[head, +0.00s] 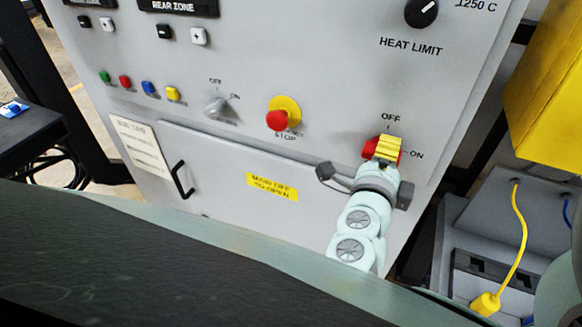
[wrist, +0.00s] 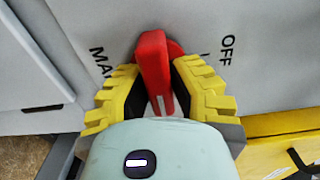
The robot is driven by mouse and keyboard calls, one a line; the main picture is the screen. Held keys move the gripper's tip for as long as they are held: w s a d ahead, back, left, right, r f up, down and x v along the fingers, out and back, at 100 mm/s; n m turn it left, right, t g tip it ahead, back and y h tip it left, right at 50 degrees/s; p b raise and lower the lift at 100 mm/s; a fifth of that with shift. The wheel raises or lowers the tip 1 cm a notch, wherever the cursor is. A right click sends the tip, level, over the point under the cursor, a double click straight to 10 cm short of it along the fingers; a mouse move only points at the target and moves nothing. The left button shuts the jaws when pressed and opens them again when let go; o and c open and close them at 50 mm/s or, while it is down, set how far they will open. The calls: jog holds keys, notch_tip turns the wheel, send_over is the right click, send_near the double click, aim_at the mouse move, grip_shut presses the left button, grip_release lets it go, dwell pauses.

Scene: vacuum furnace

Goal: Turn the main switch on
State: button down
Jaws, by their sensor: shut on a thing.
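The red main switch (head: 369,148) is on the lower right of the grey furnace panel, with OFF printed above it and ON to its right. My gripper (head: 384,148) is at the switch, its yellow fingers covering much of it in the head view. In the wrist view the red switch handle (wrist: 153,62) stands between the two yellow fingers of my gripper (wrist: 157,82), which is shut on it. A pale line runs along the handle's lower part. The OFF label (wrist: 226,48) shows to the right of the handle there. Which label the handle points at is unclear.
A red stop button (head: 278,119) on a yellow base and a grey selector knob (head: 214,107) sit left of the switch. A door with a black handle (head: 181,180) is below. A yellow box (head: 545,85) and yellow cable (head: 520,230) are at the right.

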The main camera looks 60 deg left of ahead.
jog(key=shift+f, duration=0.1)
jog(key=c, duration=0.9)
grip_release()
jog(key=shift+o, duration=0.2)
jog(key=v, duration=1.2)
jog(key=shift+s, duration=0.1)
